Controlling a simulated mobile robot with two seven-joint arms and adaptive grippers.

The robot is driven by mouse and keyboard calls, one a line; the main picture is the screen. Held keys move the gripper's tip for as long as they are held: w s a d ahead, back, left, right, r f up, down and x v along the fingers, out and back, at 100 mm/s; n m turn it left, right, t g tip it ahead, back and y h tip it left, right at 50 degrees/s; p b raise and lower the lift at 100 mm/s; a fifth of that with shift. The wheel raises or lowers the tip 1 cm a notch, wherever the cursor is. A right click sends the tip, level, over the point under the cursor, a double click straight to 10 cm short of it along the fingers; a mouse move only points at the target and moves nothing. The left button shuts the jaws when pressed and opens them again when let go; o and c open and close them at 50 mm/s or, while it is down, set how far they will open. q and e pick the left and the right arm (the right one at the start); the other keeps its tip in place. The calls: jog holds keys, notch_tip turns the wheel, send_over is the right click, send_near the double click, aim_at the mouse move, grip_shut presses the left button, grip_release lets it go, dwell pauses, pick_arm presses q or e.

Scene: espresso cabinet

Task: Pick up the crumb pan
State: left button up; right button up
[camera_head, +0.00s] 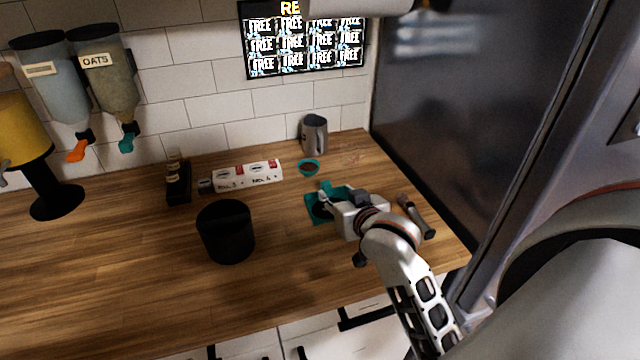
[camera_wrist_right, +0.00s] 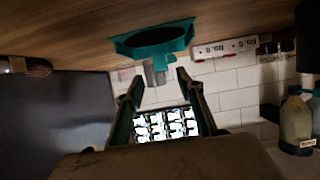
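A teal square tray (camera_head: 313,208) with a round dark recess lies on the wooden counter; I take it to be the crumb pan. My right arm partly covers it in the head view. My right gripper (camera_head: 330,198) is over the tray's right side in that view. In the right wrist view the picture is upside down, and the tray (camera_wrist_right: 125,43) shows past the fingertips. The right gripper's two fingers (camera_wrist_right: 158,82) stand apart with nothing between them. I cannot tell whether it touches the tray. My left gripper is not in view.
A small teal bowl (camera_head: 308,167) and a grey pitcher (camera_head: 314,134) stand behind the tray. A dark-handled tool (camera_head: 415,215) lies to its right, near the dark panel (camera_head: 450,110). A black bin (camera_head: 226,232) stands left. The front left counter is clear.

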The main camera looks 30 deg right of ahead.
aim_at(328, 188)
jog(key=shift+w+d, duration=0.1)
jog(key=shift+w, duration=0.2)
jog(key=shift+x, duration=1)
jog(key=x, duration=0.4)
jog(key=shift+w+f, duration=0.1)
jog(key=shift+w, duration=0.1)
jog(key=shift+w+f, duration=0.15)
jog(key=shift+w, duration=0.2)
grip_shut()
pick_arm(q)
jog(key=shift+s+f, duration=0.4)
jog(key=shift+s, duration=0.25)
